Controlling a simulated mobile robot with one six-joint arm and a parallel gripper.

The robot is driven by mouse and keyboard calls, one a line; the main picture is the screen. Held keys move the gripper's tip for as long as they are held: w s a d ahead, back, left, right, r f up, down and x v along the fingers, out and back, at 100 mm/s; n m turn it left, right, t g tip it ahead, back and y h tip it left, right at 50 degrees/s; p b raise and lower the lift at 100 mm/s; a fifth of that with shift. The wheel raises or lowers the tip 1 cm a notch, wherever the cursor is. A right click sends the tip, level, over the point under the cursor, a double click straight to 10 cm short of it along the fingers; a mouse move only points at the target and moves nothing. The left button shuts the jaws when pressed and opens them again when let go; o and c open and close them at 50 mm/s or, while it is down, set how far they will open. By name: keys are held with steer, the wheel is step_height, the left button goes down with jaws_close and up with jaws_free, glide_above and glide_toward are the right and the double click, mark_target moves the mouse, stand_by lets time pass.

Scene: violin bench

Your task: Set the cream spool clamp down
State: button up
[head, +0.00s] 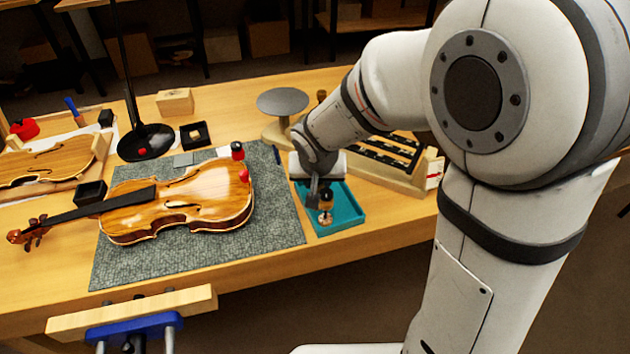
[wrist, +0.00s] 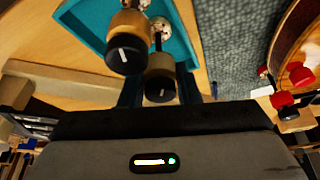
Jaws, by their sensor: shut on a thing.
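My gripper (head: 319,192) is low over the teal tray (head: 350,214). In the wrist view its fingers (wrist: 160,92) are shut on a spool clamp (wrist: 160,78) with a black knob, a tan body and a pale end, which I take as the cream spool clamp. In the head view the clamp (head: 325,218) looks upright inside the tray; I cannot tell whether it touches the floor. A second black-knobbed clamp (wrist: 126,48) stands beside the held one in the wrist view, over the teal tray (wrist: 90,22). My gripper partly hides the tray in the head view.
The violin (head: 185,205) lies on a grey mat (head: 270,222) left of the tray, with red pieces (head: 243,176) by its edge. A wooden rack with black slots (head: 385,155) stands right of the tray. A round grey disc stand (head: 283,101) is behind.

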steer(key=shift+f, duration=0.1)
steer(key=o, duration=1)
steer(key=shift+r, duration=0.25)
steer(key=p+v, duration=0.1)
steer(key=v, duration=1.1)
steer(key=s+d, duration=0.4)
steer(key=d, duration=0.1)
steer(key=s+d+f+g, duration=0.1)
steer(key=s+d, duration=0.3)
steer(key=s+d+g, duration=0.1)
steer(key=s+d, duration=0.4)
steer(key=shift+d+f, duration=0.3)
steer(key=shift+f, duration=0.1)
